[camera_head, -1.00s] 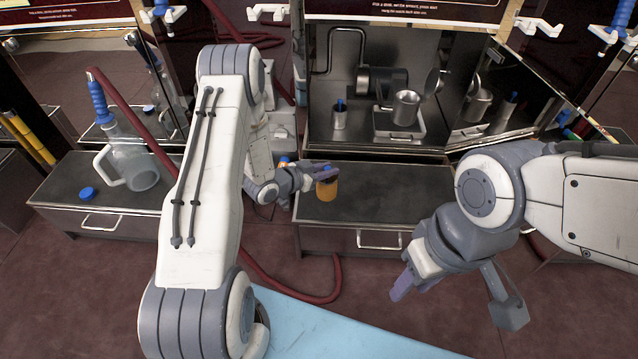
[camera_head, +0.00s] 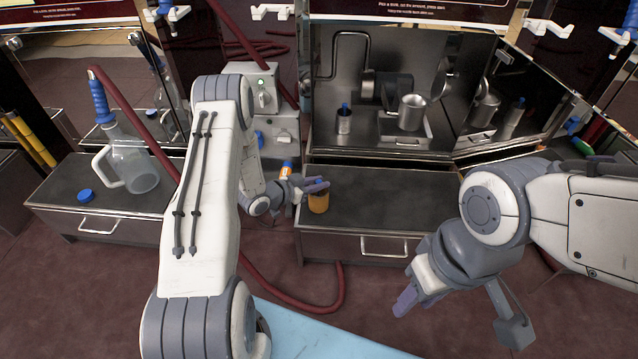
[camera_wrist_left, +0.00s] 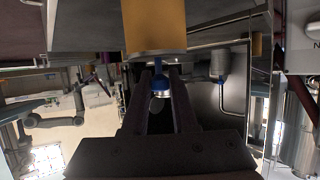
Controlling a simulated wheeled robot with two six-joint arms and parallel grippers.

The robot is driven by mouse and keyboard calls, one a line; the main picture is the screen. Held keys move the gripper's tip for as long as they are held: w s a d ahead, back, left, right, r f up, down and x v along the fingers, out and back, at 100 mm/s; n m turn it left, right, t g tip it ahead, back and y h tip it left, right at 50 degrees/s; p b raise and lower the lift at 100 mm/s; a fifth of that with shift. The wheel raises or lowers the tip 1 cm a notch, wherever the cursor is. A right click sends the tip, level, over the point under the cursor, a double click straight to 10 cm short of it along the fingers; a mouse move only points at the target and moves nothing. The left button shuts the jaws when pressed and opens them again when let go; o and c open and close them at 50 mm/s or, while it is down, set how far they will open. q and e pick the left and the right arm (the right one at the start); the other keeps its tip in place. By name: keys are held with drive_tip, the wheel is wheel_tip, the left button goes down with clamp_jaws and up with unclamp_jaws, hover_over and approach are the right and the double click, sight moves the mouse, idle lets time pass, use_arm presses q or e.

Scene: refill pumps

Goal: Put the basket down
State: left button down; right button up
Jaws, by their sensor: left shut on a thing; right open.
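I see nothing that I can clearly name a basket. My left gripper (camera_head: 314,187) is shut on the blue top of a small orange container (camera_head: 319,203). The orange body also shows at the top of the left wrist view (camera_wrist_left: 153,25), with its blue part (camera_wrist_left: 158,76) between the fingers. In the head view the container hangs over the front left of the middle drawer unit's dark top (camera_head: 395,197). I cannot tell whether it touches that top. My right gripper (camera_head: 457,310) is open and empty at the lower right.
A metal cup (camera_head: 411,113) stands in the steel bay behind, with a small blue-topped canister (camera_head: 344,119) beside it. A clear jug (camera_head: 132,165) and blue cap (camera_head: 85,195) are on the left unit. A red hose (camera_head: 300,297) loops on the floor. The middle top is mostly clear.

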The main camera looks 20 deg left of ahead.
use_arm(q)
drive_tip(key=c, duration=0.7)
unclamp_jaws()
drive_tip(key=shift+s+a+r+p, duration=0.1)
drive_tip(key=shift+s+r+p, duration=0.1)
drive_tip(key=shift+p, duration=0.1)
drive_tip(key=p+v, duration=0.4)
drive_tip(key=v, duration=0.7)
drive_tip(key=d+r+m+g+y, duration=0.2)
drive_tip(key=d+r+g+y, duration=0.35)
drive_tip(key=d+r, duration=0.75)
drive_tip(key=s+d+r+g, duration=0.2)
drive_tip(key=s+d+r, duration=0.1)
drive_tip(key=s, duration=0.6)
drive_tip(key=s+d+r+g, duration=0.2)
drive_tip(key=s+d+r, duration=0.2)
drive_tip(key=s, duration=0.5)
drive_tip(key=s+d+r+g, duration=0.2)
drive_tip(key=s+d+r, duration=0.1)
drive_tip(key=s, duration=0.6)
drive_tip(key=shift+s+d+r, duration=0.2)
drive_tip(key=shift+d+r, duration=0.15)
drive_tip(key=shift+d, duration=0.1)
